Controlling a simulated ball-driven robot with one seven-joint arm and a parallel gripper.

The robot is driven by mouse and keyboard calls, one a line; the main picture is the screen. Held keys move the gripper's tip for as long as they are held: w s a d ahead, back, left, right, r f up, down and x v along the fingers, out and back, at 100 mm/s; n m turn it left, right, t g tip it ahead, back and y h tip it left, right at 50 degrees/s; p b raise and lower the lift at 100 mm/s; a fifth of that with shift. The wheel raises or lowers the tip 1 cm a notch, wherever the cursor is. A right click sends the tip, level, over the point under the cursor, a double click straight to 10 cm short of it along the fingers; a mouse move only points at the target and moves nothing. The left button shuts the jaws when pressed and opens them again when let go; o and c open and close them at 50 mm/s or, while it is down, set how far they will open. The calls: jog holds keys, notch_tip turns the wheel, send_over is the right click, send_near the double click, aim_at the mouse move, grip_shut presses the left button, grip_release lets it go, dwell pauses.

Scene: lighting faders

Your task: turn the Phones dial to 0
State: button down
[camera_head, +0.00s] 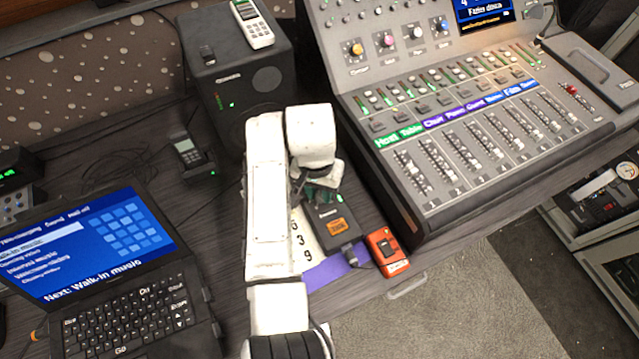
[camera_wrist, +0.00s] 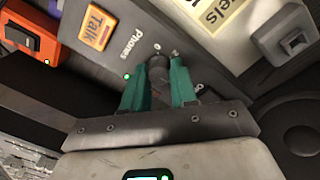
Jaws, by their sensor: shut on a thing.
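The Phones dial (camera_wrist: 157,62) is a dark knob on a dark grey box, beside the printed word Phones. A small white 0 mark shows just beyond the knob in the wrist view. My gripper (camera_wrist: 160,72) has its two teal fingers closed on either side of the dial. The fingers cover much of the knob, and I cannot tell where its pointer stands. In the head view the box (camera_head: 331,218), with an orange Talk button (camera_wrist: 98,27), lies on the desk under my gripper (camera_head: 318,190), and the dial is hidden there.
An orange box (camera_head: 387,252) sits right of the dial's box. The mixing console (camera_head: 480,140) stands further right and a black speaker (camera_head: 240,75) behind. A laptop (camera_head: 110,270) is at left. A paper with printed numbers (camera_head: 303,240) lies beside my arm.

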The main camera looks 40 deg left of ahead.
jog(key=n+p, duration=0.2)
jog(key=n, duration=0.1)
jog(key=n+p, duration=0.2)
jog(key=n, duration=0.1)
jog(key=shift+d+r+p, duration=0.1)
jog(key=shift+r+p, duration=0.1)
jog(key=shift+p, duration=0.15)
jog(key=n+p, duration=0.2)
jog(key=n, duration=0.4)
jog(key=shift+n+y, duration=0.3)
jog(key=shift+n, duration=0.1)
jog(key=n+p, duration=0.1)
jog(key=n, duration=0.2)
jog(key=shift+f+n+t, duration=0.1)
jog(key=shift+n+t, duration=0.2)
jog(key=n, duration=0.3)
jog(key=shift+n+p, duration=0.3)
jog(key=shift+p, duration=0.05)
jog(key=n, duration=0.6)
jog(key=shift+y, duration=0.3)
jog(key=shift+n, duration=0.4)
jog(key=c, duration=0.9)
grip_release()
jog(key=shift+f, duration=0.1)
